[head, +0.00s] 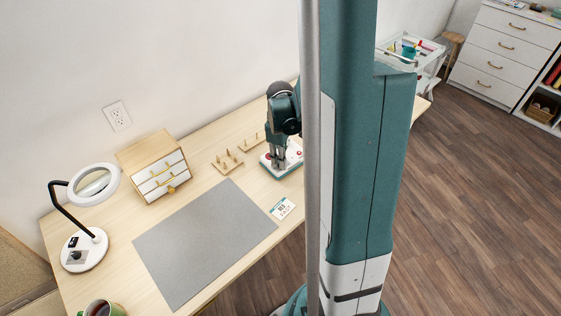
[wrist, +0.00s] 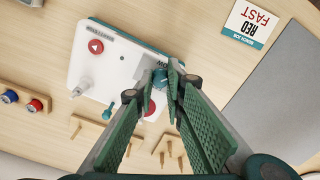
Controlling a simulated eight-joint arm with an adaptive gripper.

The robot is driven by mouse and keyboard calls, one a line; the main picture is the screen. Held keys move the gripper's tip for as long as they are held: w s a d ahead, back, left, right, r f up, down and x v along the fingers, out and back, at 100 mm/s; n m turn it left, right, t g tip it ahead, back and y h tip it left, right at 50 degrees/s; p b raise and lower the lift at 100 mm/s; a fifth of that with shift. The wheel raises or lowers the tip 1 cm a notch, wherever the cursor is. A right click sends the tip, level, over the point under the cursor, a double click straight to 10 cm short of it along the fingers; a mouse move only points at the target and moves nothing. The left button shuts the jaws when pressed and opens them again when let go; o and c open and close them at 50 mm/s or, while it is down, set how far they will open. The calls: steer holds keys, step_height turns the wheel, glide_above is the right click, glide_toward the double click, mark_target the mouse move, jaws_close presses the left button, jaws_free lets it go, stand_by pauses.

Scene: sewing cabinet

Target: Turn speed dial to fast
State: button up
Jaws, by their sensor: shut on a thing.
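A white control unit with a teal edge (wrist: 100,65) lies on the table. In the head view, this unit (head: 292,162) is at the table's right, partly hidden behind my gripper (head: 277,165). In the wrist view, my gripper (wrist: 166,77) points down at the unit's edge. Its fingertips are shut on a small teal dial (wrist: 160,77), which shows between them. The fingers hide most of the dial and the nearby lettering, so its setting cannot be read. A card (wrist: 252,24) beside the unit reads "BENCH JOB", "RED" and "FAST".
The unit also carries a red button with an arrow (wrist: 96,46), a second red knob partly behind a finger, and a small teal lever (wrist: 108,111). A wooden peg rack (head: 227,162), a grey mat (head: 200,240), a small drawer box (head: 158,170) and a lamp (head: 84,250) stand leftward.

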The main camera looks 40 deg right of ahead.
steer(key=m+b, duration=0.1)
steer(key=m, duration=0.6)
steer(key=m+b, duration=0.1)
steer(key=m, duration=0.5)
steer(key=shift+m, duration=0.4)
steer(key=m, duration=0.7)
steer(key=shift+b, duration=0.4)
steer(key=m, duration=0.6)
steer(key=shift+m, duration=0.3)
steer(key=o, duration=0.9)
steer(key=shift+r, duration=0.2)
steer(key=shift+r, duration=5.8)
